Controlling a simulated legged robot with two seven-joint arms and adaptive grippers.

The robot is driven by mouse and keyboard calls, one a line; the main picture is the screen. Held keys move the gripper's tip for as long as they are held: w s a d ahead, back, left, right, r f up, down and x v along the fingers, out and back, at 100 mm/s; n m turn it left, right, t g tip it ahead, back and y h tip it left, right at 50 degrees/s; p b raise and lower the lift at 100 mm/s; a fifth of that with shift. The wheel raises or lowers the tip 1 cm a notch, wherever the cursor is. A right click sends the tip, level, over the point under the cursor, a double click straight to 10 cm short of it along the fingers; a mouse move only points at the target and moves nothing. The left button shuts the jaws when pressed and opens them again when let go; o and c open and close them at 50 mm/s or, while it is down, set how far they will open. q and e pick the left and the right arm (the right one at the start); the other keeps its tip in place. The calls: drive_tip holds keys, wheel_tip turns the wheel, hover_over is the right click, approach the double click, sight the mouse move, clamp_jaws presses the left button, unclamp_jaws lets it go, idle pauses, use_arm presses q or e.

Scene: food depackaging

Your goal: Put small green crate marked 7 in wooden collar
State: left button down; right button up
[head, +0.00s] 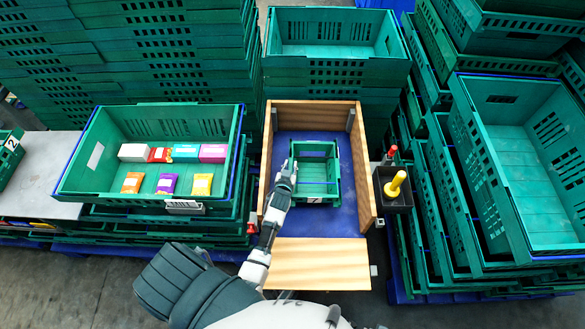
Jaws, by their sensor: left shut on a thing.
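The small green crate (319,187) has a pale label on its front that looks like a 7. It is inside the wooden collar (362,170), near the middle of the blue floor; I cannot tell whether it rests on it. My left gripper (287,170) is at the crate's left wall and shut on it, hiding part of that side. The collar has tall plank sides and a lower wooden panel at the front. My right gripper is not in view.
A large green crate (75,172) with coloured packets stands left of the collar. A black holder (396,200) with a yellow-handled tool (396,184) is by the collar's right wall. Tall stacks of green crates (520,180) close in the right and back.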

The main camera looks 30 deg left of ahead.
use_arm(q)
drive_tip(key=shift+a+f, duration=0.35)
drive_tip(key=shift+f, duration=0.05)
drive_tip(key=c, duration=1.2)
unclamp_jaws()
drive_tip(key=shift+d, duration=0.2)
drive_tip(key=shift+o, duration=1.2)
drive_tip(key=shift+d+r, duration=0.1)
drive_tip(key=shift+d, duration=0.15)
drive_tip(key=shift+d+r, duration=0.15)
drive_tip(key=shift+d, duration=0.1)
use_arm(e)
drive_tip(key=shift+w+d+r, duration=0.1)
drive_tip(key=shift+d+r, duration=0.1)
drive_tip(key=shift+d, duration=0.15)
use_arm(q)
drive_tip(key=shift+s, duration=0.2)
drive_tip(key=p+v, duration=0.2)
drive_tip(key=v, duration=0.9)
drive_tip(key=shift+s+a, duration=0.2)
drive_tip(key=shift+a, duration=0.15)
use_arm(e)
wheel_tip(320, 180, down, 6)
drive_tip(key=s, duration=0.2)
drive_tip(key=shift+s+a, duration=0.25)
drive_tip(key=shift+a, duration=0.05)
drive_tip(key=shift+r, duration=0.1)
